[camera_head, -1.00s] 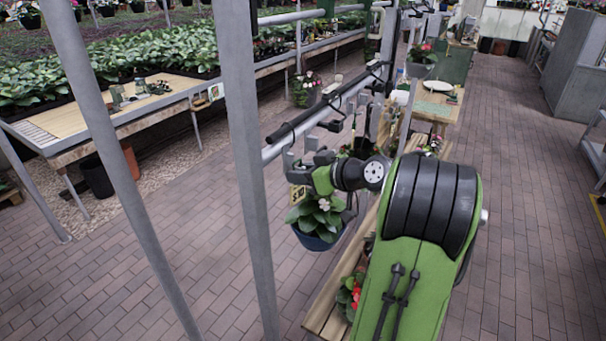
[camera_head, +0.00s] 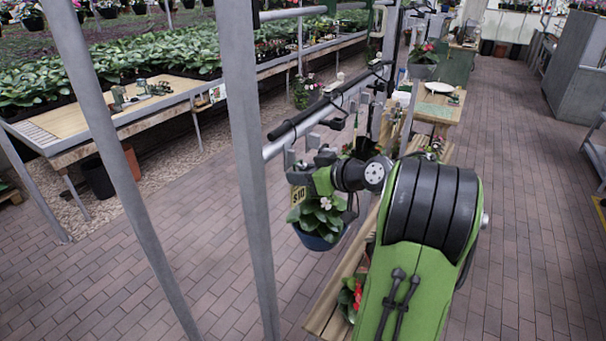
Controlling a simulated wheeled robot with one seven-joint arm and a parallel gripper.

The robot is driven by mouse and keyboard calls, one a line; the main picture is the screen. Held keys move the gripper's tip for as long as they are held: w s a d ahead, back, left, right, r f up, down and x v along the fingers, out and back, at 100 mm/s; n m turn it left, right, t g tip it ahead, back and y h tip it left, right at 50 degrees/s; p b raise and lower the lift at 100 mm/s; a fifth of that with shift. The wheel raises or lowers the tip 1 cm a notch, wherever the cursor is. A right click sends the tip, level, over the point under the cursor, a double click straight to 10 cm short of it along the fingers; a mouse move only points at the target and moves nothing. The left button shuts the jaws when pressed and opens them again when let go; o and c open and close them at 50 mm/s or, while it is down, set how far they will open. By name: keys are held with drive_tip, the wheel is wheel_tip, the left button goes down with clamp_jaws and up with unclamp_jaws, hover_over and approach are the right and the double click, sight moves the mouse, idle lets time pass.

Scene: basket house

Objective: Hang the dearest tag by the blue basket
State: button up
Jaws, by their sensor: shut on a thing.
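A small yellow tag (camera_head: 297,195) reading "$10" hangs at my gripper (camera_head: 308,172), on the left side of the blue basket. My gripper is shut on the tag, close under the grey rail; its fingertips are small and partly hidden by my wrist. The blue basket (camera_head: 316,241) hangs just below my gripper, with green leaves and pale flowers (camera_head: 321,212) over its rim. Its hanger is mostly hidden behind my wrist. I cannot tell whether the tag touches the rail or a hook. No other price tag is clear enough to read.
A grey rail (camera_head: 285,143) with a black bar runs back from above the basket. Grey upright posts (camera_head: 243,120) stand to the left. A wooden bench (camera_head: 335,305) with red flowers lies below my arm. Another hanging basket (camera_head: 422,66) is farther back.

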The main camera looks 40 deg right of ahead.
drive_tip(key=o, duration=0.9)
drive_tip(key=p+v, duration=0.2)
drive_tip(key=v, duration=1.4)
drive_tip(key=shift+a, duration=0.1)
drive_tip(key=shift+w, duration=0.15)
